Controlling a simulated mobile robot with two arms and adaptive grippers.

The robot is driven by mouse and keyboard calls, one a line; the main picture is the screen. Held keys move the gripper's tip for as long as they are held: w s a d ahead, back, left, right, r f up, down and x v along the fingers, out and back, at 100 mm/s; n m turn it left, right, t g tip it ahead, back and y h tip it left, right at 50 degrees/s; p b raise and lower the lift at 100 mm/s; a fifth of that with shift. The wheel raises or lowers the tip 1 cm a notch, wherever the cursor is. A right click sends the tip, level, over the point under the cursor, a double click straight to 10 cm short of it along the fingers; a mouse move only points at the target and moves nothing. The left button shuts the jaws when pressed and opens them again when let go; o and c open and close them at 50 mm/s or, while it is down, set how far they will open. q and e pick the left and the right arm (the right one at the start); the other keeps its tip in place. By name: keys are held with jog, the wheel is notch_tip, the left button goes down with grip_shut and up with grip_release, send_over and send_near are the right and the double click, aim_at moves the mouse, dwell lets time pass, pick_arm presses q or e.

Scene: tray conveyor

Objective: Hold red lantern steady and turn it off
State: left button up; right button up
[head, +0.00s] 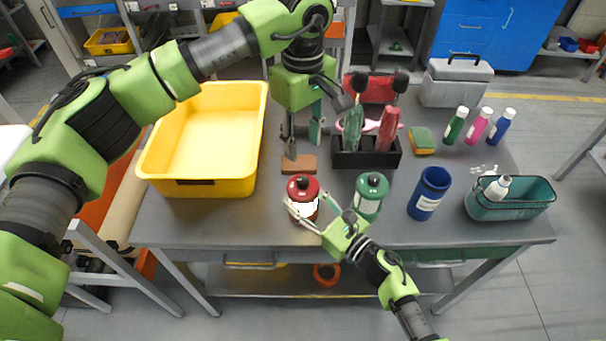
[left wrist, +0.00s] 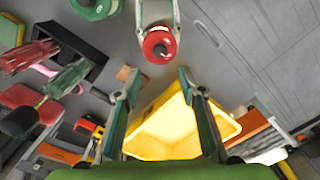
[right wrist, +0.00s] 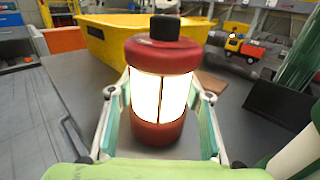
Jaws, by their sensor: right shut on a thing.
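The red lantern (head: 303,187) stands upright near the table's front edge, with a black knob on top. In the right wrist view the red lantern (right wrist: 163,55) has a white, brightly glowing body. My right gripper (head: 306,212) is shut on the lantern, one finger on each side of its body. My left gripper (head: 303,143) is open and empty, pointing down above the table behind the lantern. In the left wrist view the red lantern (left wrist: 160,45) shows beyond the open left fingertips (left wrist: 158,75), apart from them.
A yellow bin (head: 205,187) stands left. A brown block (head: 298,165) lies behind the lantern. A green lantern (head: 371,194), a blue cup (head: 428,194) and a teal basket (head: 512,206) stand to the right. A black holder (head: 367,158) with tools stands behind.

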aim_at(303, 179)
pick_arm(q)
notch_tip(303, 179, down, 11)
jog(key=shift+f, duration=0.15)
dwell(0.4)
grip_shut()
